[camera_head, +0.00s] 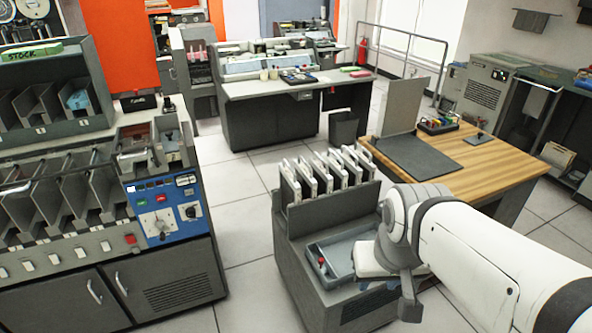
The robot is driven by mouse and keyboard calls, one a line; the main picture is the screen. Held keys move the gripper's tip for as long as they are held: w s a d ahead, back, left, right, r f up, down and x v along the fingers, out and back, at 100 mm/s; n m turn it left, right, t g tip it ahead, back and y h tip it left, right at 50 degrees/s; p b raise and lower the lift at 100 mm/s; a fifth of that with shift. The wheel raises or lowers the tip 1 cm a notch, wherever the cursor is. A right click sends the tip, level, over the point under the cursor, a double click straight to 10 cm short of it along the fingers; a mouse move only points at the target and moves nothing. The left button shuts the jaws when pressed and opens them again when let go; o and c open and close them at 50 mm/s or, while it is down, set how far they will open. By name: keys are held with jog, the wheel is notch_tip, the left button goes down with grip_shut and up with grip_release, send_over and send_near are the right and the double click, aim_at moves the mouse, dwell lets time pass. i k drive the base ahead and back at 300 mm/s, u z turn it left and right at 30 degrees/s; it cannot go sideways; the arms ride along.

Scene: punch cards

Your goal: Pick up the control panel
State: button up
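Several dark panels with white frames and handles (325,178) stand upright in a row in the rack on a grey cart. They may be control panels, but I cannot tell which one is meant. A blue panel with dials and buttons (163,212) is built into the grey machine at the left. My white arm reaches in from the right, over the right side of the cart. My gripper (375,262) seems to be at its end, low over the cart's tray, in front of the panels and apart from them. Its fingers are not clearly visible.
The grey cart (289,255) carries a blue-grey tray (332,262) with a small red item. A wooden table (513,162) with a dark mat (416,157) stands behind my arm. A grey desk (240,90) stands at the back. Tiled floor (247,215) is clear between machine and cart.

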aim_at(290, 190)
jog(key=u, duration=0.05)
jog(key=i, duration=1)
jog(key=z, duration=0.05)
